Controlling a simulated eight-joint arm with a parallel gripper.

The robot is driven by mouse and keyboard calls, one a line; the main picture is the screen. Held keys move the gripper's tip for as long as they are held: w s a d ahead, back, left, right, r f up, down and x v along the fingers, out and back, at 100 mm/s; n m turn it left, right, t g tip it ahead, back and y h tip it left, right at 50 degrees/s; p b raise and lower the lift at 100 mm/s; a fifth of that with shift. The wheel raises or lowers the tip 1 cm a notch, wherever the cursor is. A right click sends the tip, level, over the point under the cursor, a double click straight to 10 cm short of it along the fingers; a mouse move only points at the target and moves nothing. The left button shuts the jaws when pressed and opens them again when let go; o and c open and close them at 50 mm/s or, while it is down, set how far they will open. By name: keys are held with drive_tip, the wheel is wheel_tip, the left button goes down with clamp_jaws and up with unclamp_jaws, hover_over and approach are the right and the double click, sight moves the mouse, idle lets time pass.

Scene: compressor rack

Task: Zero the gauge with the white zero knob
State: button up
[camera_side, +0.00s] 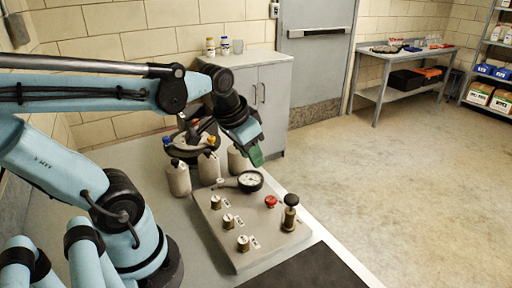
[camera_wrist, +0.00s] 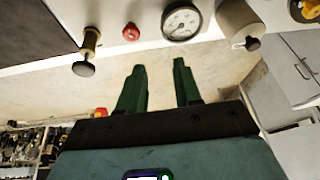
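A round white-faced gauge (camera_side: 251,181) with a black rim sits at the back of the beige panel (camera_side: 262,238); it also shows in the wrist view (camera_wrist: 182,22). Three small pale-topped knobs stand along the panel's left part: a back one (camera_side: 215,202), a middle one (camera_side: 228,221) and a front one (camera_side: 243,243). Each has a small label beside it. I cannot tell which is the zero knob, and the gauge reading is too small to read. My gripper (camera_side: 257,159) is above and behind the gauge. In the wrist view, its green fingers (camera_wrist: 158,68) are apart and empty.
A red button (camera_side: 270,202) and a black-topped plunger (camera_side: 290,210) stand on the panel's right. Pale bottles (camera_side: 179,178) stand behind the panel, near my arm. A dark mat (camera_side: 312,270) lies in front. A grey cabinet (camera_side: 262,95) stands behind the bench.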

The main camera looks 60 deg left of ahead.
sight(220, 180)
drive_tip(key=s+a+n+g+h, duration=0.1)
drive_tip(key=s+a+g, duration=0.3)
drive_tip(key=a, duration=0.5)
drive_tip(key=shift+a+f, duration=0.15)
drive_tip(key=shift+f, duration=5.4)
drive_tip(key=shift+n, duration=0.3)
clamp_jaws()
